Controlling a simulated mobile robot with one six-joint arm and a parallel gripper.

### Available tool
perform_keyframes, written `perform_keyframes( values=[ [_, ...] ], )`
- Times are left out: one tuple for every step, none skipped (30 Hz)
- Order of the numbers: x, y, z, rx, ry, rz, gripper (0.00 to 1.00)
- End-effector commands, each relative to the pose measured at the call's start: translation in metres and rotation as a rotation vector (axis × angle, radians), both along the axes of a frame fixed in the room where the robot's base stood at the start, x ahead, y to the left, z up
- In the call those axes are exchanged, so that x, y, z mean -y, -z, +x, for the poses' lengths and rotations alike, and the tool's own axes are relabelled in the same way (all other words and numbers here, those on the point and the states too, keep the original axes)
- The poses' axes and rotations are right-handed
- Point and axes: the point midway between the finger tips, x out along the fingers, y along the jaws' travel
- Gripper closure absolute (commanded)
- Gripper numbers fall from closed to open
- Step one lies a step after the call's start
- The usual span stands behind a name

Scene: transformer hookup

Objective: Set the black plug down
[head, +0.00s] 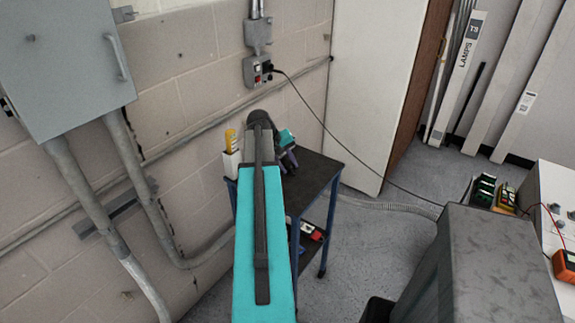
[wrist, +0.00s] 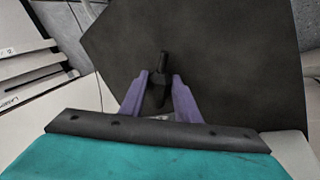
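The black plug (wrist: 158,88) shows in the wrist view, between the two purple fingers of my gripper (wrist: 160,77). I cannot tell whether the plug touches that top. In the head view my arm reaches over the cart (head: 318,178), and its gripper (head: 289,158) is low over the cart top, mostly hidden by my arm. The held plug cannot be made out there.
A wall outlet (head: 257,72) above the cart has a black cord (head: 330,130) running to the lower right. A white holder with a yellow item (head: 231,152) stands at the cart's left edge. The cart top's right part is clear. A grey cabinet (head: 70,65) hangs at left.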

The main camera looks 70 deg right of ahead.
Motion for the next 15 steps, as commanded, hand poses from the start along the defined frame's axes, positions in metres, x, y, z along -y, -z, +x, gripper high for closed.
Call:
perform_keyframes(
  values=[
    [-0.007, 0.016, -0.003, -0.002, 0.006, 0.029, 0.63],
    [-0.007, 0.016, -0.003, -0.002, 0.006, 0.029, 0.63],
    [-0.007, 0.016, -0.003, -0.002, 0.006, 0.029, 0.63],
    [-0.007, 0.016, -0.003, -0.002, 0.006, 0.029, 0.63],
    [-0.007, 0.016, -0.003, -0.002, 0.006, 0.029, 0.63],
    [-0.007, 0.016, -0.003, -0.002, 0.006, 0.029, 0.63],
    [-0.007, 0.015, -0.003, -0.002, 0.006, 0.029, 0.63],
    [-0.007, 0.014, -0.003, -0.002, 0.006, 0.029, 0.63],
    [-0.007, 0.012, -0.003, -0.002, 0.006, 0.029, 0.63],
    [-0.007, 0.010, -0.003, -0.002, 0.006, 0.029, 0.63],
    [-0.007, 0.008, -0.003, -0.002, 0.007, 0.029, 0.63],
    [-0.007, 0.005, -0.003, -0.002, 0.007, 0.029, 0.63],
    [-0.007, 0.002, -0.003, -0.001, 0.006, 0.028, 0.63],
    [-0.007, 0.001, -0.002, -0.001, 0.005, 0.028, 0.63],
    [-0.009, -0.001, -0.001, -0.001, 0.005, 0.028, 0.63]
  ],
)
